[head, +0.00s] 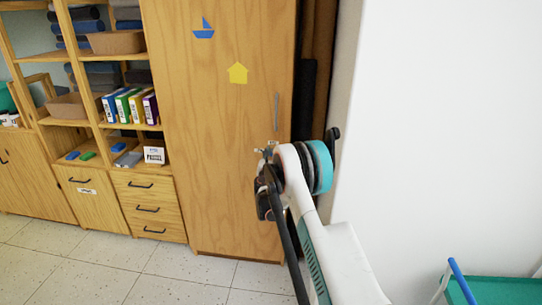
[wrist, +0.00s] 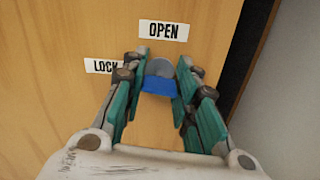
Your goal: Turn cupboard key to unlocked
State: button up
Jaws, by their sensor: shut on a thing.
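The tall wooden cupboard (head: 190,150) stands closed in the head view, with a blue boat and a yellow house shape on its door. In the wrist view, the blue key (wrist: 159,85) sits in front of a grey round lock plate (wrist: 160,67). A white OPEN label (wrist: 163,30) is above the lock and a LOCK label (wrist: 101,66) is to its left, partly covered by a finger. My gripper (wrist: 164,58) is shut on the blue key, one finger on each side. The key's exact turn angle is hard to tell. In the head view my gripper (head: 266,153) is at the door's right side.
A grey vertical handle (head: 277,111) is on the door above my gripper. A white wall (head: 440,130) is close on the right. Open shelves with books (head: 130,105) and drawers (head: 148,208) stand left. A teal-topped cart (head: 500,290) is at lower right.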

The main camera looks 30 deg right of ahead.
jog(key=m, duration=0.3)
jog(key=shift+m, duration=0.3)
jog(key=m, duration=0.4)
jog(key=shift+w, duration=0.1)
jog(key=m, duration=0.5)
jog(key=shift+m, duration=1.8)
jog(key=shift+a, duration=0.1)
